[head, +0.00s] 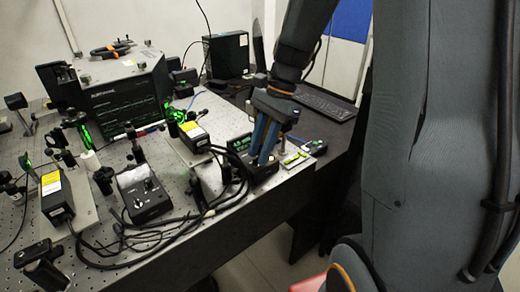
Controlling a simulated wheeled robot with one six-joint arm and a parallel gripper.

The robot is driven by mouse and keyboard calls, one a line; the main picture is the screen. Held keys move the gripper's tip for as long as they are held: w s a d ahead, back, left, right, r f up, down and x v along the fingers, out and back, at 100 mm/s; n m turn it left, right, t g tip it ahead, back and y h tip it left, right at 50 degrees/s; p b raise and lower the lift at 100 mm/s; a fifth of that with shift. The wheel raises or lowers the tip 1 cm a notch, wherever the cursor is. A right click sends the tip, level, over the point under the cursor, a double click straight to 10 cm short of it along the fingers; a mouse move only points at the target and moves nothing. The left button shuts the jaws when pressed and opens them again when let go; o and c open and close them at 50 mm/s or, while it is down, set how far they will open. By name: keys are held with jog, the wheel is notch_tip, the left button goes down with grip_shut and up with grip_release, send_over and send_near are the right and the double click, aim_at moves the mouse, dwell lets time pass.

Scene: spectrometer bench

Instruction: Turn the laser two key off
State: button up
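A black controller box with a lit green number display (240,144) stands near the bench's right edge. My gripper (260,157) reaches down from above right, with its two blue fingers in front of this box. The fingers cover part of the box's face, and I cannot make out a key there. I cannot tell whether the fingertips touch anything or how far apart they are. No readable label shows which unit is laser two.
Black cables (205,214) loop along the bench's front edge. Two laser heads with yellow labels (196,140) (53,186) stand among optics on the perforated bench. A large instrument (118,98) stands behind. A keyboard (325,104) lies on the dark desk at right.

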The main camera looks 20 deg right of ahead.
jog(key=shift+a+f, duration=0.15)
jog(key=shift+f, duration=0.2)
grip_shut()
